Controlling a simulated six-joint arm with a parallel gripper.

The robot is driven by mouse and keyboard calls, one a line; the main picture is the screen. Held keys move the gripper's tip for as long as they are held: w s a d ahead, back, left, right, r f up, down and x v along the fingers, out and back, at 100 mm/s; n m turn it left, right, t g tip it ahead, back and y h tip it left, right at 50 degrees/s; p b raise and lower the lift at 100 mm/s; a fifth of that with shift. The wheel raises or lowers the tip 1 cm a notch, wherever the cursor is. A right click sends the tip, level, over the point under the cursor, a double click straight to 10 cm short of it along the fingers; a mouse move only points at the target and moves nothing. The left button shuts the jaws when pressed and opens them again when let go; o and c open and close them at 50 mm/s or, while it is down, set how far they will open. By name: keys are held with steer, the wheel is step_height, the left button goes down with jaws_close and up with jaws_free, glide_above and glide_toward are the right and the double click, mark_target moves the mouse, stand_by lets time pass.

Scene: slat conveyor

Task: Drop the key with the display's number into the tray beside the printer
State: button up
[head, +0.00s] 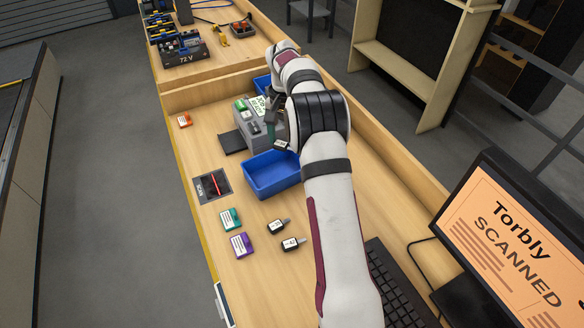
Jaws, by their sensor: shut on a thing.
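My gripper (272,128) is partly hidden by my arm, beside the grey printer (251,132). It is shut on a dark key (281,145) with a white tag, held above the far end of the blue tray (261,190). The visible part of the tray looks empty. Two more dark tagged keys lie on the bench, one upper (278,227) and one lower (292,244). Their tag numbers are too small to read surely. The monitor (510,240) reads "Torbly SCANNED"; its right side is cut off, and I see no number on it.
A scanner plate (212,185) with a red line lies left of the tray. Teal (231,219), purple (241,245) and orange (184,120) labelled items lie on the bench. Another blue container (262,83) is behind the printer. A keyboard (398,290) lies right of my arm.

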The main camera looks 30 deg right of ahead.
mark_target(285, 143)
steer(key=shift+w+f, duration=0.1)
steer(key=shift+w, duration=0.1)
steer(key=shift+f, duration=2.75)
steer(key=o, duration=1.2)
step_height(285, 143, up, 16)
